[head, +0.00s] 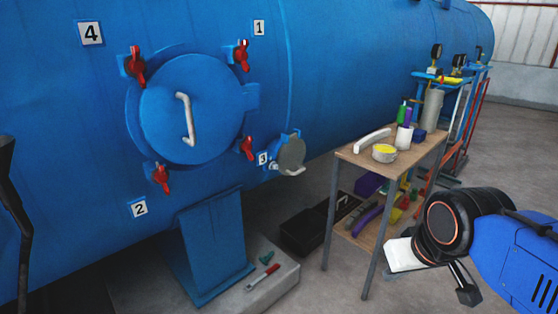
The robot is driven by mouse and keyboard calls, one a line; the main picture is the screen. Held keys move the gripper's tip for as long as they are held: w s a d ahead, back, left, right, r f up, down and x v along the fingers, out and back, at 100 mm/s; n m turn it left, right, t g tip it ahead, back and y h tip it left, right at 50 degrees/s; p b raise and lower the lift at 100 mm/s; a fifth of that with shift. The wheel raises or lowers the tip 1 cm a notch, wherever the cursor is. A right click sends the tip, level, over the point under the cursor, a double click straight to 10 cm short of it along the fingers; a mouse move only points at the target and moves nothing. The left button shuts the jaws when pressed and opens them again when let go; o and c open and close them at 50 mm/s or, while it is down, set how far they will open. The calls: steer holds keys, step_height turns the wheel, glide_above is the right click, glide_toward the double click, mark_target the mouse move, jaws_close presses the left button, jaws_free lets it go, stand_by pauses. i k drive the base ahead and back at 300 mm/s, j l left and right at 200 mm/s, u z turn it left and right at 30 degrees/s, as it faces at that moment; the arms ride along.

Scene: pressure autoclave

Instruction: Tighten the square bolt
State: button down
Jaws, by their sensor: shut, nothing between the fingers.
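The blue autoclave's round hatch (192,110) is shut, with a silver handle (187,118) on it. Red clamps stand around it at upper left (137,65), upper right (242,56), lower right (247,148) and lower left (162,179). A grey round cover (291,156) sits on a small fitting (272,166) beside label 3. I cannot make out a square bolt head there. My gripper (467,293) is at the lower right, partly hidden by my arm, shut and empty, well apart from the hatch.
A wooden bench (355,151) stands right of the autoclave, with bottles, a yellow-filled tin (384,153) and a white curved piece. Tools lie on its lower shelf. A red-handled tool (263,277) and a green piece (266,257) lie on the concrete plinth (277,292). A black case (307,235) is beyond.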

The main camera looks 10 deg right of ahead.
mark_target(273, 165)
steer(key=j+z, duration=0.35)
steer(key=k+j+z, duration=0.1)
steer(key=z, duration=0.25)
steer(key=j+z, duration=0.3)
steer(key=k+l, duration=0.05)
steer(key=l, duration=0.05)
